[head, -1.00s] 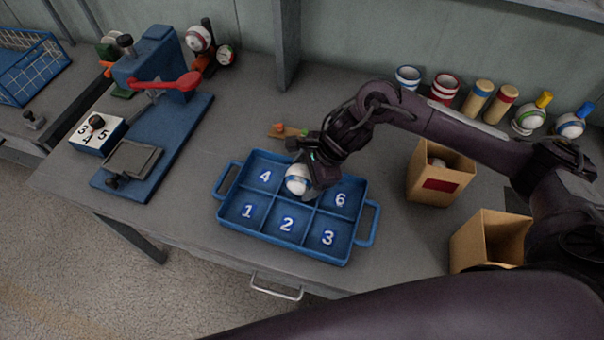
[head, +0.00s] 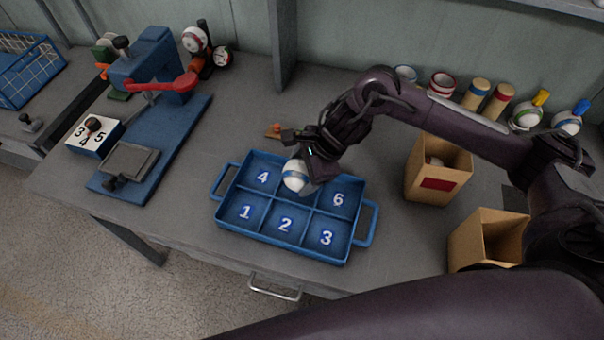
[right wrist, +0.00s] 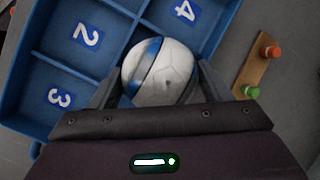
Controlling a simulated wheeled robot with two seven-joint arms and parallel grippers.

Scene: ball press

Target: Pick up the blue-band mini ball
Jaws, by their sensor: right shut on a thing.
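The blue-band mini ball (head: 295,175) is white with a blue stripe. It is at the back middle compartment of the blue tray (head: 222,211), whose other compartments show the numbers 1, 2, 3, 4 and 6. My right gripper (head: 306,181) is shut on the ball. In the right wrist view the ball (right wrist: 168,76) sits between the two fingers of the gripper (right wrist: 160,90), one on each side. I cannot tell whether the ball touches the tray floor. My left gripper is not in view.
A blue press with a red lever (head: 165,84) stands on the left of the bench. Two cardboard boxes (head: 437,170) stand to the right, under my right arm. A small board with colored pegs (right wrist: 258,66) lies behind the tray.

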